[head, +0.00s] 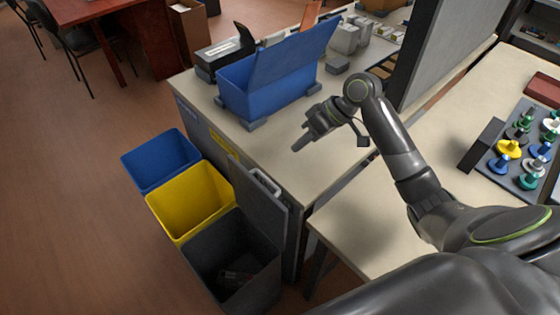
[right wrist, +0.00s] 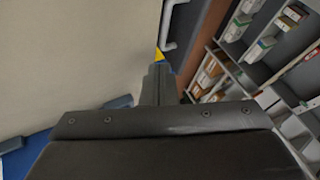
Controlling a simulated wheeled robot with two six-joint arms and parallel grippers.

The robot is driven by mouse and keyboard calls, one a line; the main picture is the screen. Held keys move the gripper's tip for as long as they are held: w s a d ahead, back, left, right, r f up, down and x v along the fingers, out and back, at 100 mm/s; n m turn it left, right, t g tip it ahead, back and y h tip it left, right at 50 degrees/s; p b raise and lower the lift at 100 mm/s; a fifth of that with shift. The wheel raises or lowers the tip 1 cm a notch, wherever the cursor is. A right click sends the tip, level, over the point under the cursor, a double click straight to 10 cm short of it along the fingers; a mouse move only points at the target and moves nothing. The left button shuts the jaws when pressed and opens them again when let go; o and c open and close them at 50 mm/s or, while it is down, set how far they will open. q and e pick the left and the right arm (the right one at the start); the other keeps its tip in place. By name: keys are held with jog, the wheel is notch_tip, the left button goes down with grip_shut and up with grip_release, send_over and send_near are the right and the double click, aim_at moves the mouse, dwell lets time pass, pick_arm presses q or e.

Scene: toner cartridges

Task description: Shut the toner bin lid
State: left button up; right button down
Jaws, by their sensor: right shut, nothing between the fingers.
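A dark grey floor bin (head: 262,278) stands open with a dark object, perhaps a cartridge, inside. Its grey lid (head: 252,203) stands raised against the table's end, with a pale handle (head: 264,183) near the top. My right gripper (head: 300,146) is shut and empty above the table top, behind and to the right of the lid, apart from it. In the right wrist view its shut fingers (right wrist: 158,72) point towards the table edge, and a pale bar (right wrist: 170,28), perhaps the handle, shows beyond. My left gripper is not in view.
Blue (head: 161,163) and yellow (head: 190,202) bins stand beside the grey one. On the table (head: 245,132) a blue box (head: 268,97) has its blue lid (head: 296,52) raised. A grey panel (head: 445,45) stands at the right. The near table top is clear.

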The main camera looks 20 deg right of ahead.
aim_at(263, 201)
jog(key=x, duration=0.5)
jog(key=shift+a, duration=0.45)
jog(key=x, duration=0.3)
jog(key=shift+f, duration=0.45)
jog(key=a, duration=0.1)
jog(key=a+p, duration=0.1)
jog(key=a, duration=0.1)
jog(key=shift+s+f, duration=0.15)
jog(key=shift+s, duration=0.2)
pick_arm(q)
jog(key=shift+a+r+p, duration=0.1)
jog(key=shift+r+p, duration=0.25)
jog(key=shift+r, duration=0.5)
pick_arm(e)
jog(key=shift+s+a+f, duration=0.1)
jog(key=shift+s+a, duration=0.1)
jog(key=shift+a, duration=0.25)
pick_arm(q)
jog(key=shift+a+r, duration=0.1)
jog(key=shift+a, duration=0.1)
